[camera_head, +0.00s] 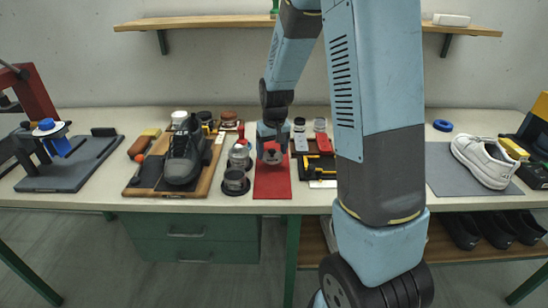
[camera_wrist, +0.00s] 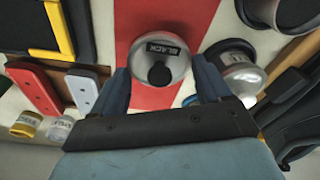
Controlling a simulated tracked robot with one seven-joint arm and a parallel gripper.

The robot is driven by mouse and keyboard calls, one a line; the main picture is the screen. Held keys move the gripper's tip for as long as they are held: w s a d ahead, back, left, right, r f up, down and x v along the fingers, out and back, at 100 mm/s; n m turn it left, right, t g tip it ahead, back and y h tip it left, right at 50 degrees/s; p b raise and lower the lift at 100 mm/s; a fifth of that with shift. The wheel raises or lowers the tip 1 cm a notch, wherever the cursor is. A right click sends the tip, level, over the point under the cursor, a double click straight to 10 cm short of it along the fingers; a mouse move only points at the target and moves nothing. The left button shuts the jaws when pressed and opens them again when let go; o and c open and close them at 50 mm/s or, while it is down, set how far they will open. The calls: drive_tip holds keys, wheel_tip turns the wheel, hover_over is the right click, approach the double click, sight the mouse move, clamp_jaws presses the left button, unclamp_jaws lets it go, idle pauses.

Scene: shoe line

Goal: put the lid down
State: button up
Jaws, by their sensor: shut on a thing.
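My gripper (camera_wrist: 160,85) is shut on a round silver lid (camera_wrist: 152,48), one finger on each side. The lid carries a label reading BLACK and a dark knob. In the head view my gripper (camera_head: 272,136) points down with the lid (camera_head: 272,153) under it, over the far part of a red mat (camera_head: 272,186). The red mat also shows beneath the lid in the wrist view (camera_wrist: 195,15). I cannot tell whether the lid touches the mat. A dark-topped tin (camera_head: 235,182) stands left of the mat, seemingly without a lid.
A silver tin (camera_head: 240,156) stands close left of the mat. A wooden board with a black shoe (camera_head: 183,153) lies farther left. A black tray with yellow-edged items (camera_head: 318,166) borders the mat's right. The mat's near part is bare. My arm hides part of the table.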

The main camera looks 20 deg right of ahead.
sight(272, 155)
drive_tip(key=shift+w+f, duration=0.3)
drive_tip(key=shift+f, duration=1.55)
drive_tip(key=shift+f, duration=0.1)
drive_tip(key=o, duration=1)
wheel_tip(272, 155, up, 12)
drive_tip(key=s, duration=0.2)
drive_tip(key=s+r+t, duration=0.1)
drive_tip(key=s+r, duration=0.4)
drive_tip(key=s, duration=0.3)
drive_tip(key=s+r+t, duration=0.1)
drive_tip(key=s+r, duration=0.4)
drive_tip(key=s, duration=0.4)
drive_tip(key=s+r+m+t, duration=0.1)
drive_tip(key=s+r, duration=0.5)
drive_tip(key=s, duration=0.3)
drive_tip(key=shift+s+d+t, duration=0.2)
drive_tip(key=shift+d+t, duration=0.2)
